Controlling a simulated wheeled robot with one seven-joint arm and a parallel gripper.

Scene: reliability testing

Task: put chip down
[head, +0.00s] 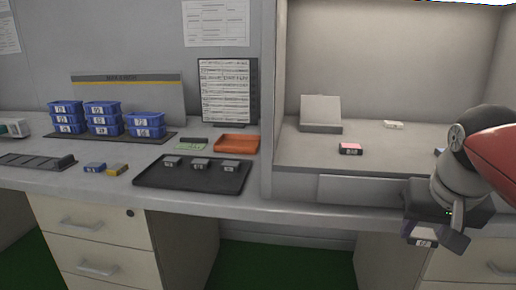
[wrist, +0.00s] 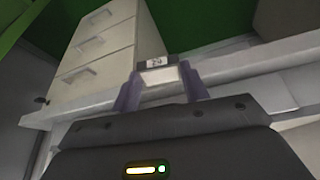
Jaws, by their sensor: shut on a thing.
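My gripper (head: 422,236) hangs at the right of the head view, in front of the bench's front edge and above the drawers. It is shut on a small chip (head: 426,243) with a white label and a dark edge. In the wrist view the chip (wrist: 158,74) sits between the two fingertips, with a label that seems to read 24. Similar small labelled chips (head: 201,164) stand in a row on a black tray (head: 205,181) on the left bench. Another, with a pink top (head: 350,148), lies on the recessed bench at the right.
Blue bins (head: 103,119) are stacked at the back left. An orange tray (head: 237,143) lies behind the black tray. Blue and yellow blocks (head: 105,168) lie left of it. A partition (head: 267,110) divides the benches. A grey sloped box (head: 320,113) stands in the right recess.

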